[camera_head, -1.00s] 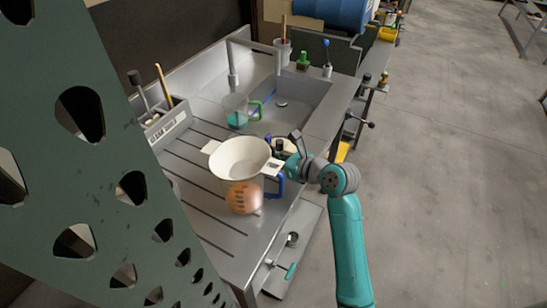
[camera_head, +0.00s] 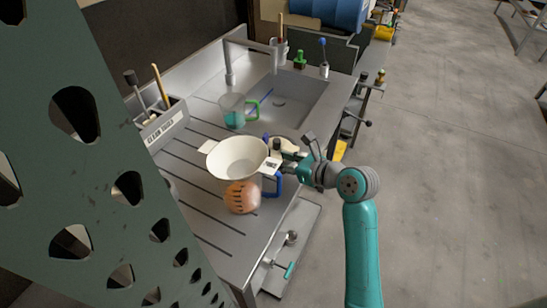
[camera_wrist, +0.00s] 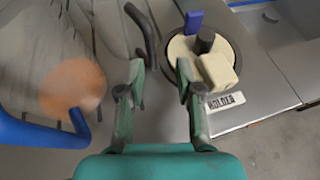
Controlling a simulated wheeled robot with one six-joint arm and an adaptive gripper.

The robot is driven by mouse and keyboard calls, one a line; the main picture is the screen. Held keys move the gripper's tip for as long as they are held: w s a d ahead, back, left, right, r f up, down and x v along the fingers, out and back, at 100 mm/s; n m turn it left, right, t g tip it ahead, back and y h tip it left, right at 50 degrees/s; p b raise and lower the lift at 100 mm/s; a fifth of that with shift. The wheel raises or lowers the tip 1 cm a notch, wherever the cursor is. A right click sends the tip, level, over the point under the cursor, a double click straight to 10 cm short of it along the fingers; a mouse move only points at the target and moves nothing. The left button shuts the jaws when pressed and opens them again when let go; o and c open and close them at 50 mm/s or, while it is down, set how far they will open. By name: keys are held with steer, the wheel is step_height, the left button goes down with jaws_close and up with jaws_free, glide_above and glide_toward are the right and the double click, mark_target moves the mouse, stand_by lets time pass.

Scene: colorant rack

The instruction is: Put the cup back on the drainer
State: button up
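A clear cup with a blue handle and orange contents (camera_head: 241,196) stands on the grooved metal drainer (camera_head: 202,213). In the wrist view its orange part (camera_wrist: 65,85) and blue handle (camera_wrist: 40,130) are at left, beside my gripper. A wide white bowl (camera_head: 237,157) is above this cup in the head view; I cannot tell how it is supported. Another clear cup, with a green handle and teal contents (camera_head: 235,112), is by the sink's left side. My gripper (camera_wrist: 158,80) is open, with nothing visible between its fingers. Its fingertips are unclear in the head view.
A round holder with a pale block (camera_wrist: 217,70) is right of my fingers. A dark curved bar (camera_wrist: 145,32) lies ahead of them. A grey tool box (camera_head: 163,125) stands at the drainer's back. The sink (camera_head: 290,100) has a tap over it. A perforated green panel (camera_head: 90,150) blocks the left.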

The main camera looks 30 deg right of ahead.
steer(key=v, duration=0.7)
steer(key=shift+s, duration=0.1)
stand_by(0.4)
